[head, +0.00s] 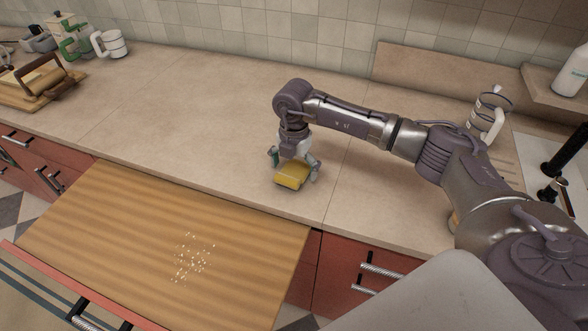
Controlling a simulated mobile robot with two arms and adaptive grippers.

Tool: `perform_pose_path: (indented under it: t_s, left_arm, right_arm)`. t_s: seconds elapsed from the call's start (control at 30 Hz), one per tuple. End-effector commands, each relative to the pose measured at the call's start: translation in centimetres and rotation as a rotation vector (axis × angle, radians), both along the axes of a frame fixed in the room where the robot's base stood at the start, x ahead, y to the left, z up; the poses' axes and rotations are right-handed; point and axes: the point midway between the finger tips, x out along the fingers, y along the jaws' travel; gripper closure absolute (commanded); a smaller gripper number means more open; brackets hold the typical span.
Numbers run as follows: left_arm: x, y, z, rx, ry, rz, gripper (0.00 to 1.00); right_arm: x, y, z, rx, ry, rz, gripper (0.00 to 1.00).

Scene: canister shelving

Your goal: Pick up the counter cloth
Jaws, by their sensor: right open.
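A folded yellow cloth, thick and block-like (291,177), lies on the beige counter near its front edge, in the middle of the head view. My right gripper (294,166) points down over the cloth, with its two fingers spread, one to the left and one to the right of it. The gripper is open. I cannot tell whether the fingers touch the cloth, and its far side is partly hidden by the gripper. My left gripper is not in view.
A wooden pull-out board (130,222) with scattered crumbs (192,255) extends in front of the counter. The counter left of my arm is clear.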

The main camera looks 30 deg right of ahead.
Motion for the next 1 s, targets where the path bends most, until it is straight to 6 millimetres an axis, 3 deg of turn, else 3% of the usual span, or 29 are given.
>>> perform_pose_path:
  t_s: [0.17,0.53,0.83,1.0]
  left_arm:
    - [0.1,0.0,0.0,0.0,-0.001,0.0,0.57]
    - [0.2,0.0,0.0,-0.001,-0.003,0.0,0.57]
    - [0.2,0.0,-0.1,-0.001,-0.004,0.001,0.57]
    - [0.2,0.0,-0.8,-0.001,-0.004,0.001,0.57]
  right_arm:
    - [0.0,0.0,0.0,0.0,0.0,0.0,0.0]
    - [0.0,0.0,0.0,0.0,0.0,0.0,0.62]
    - [0.0,0.0,0.2,0.001,-0.001,0.0,0.62]
    - [0.1,0.0,1.4,0.001,-0.004,0.0,0.62]
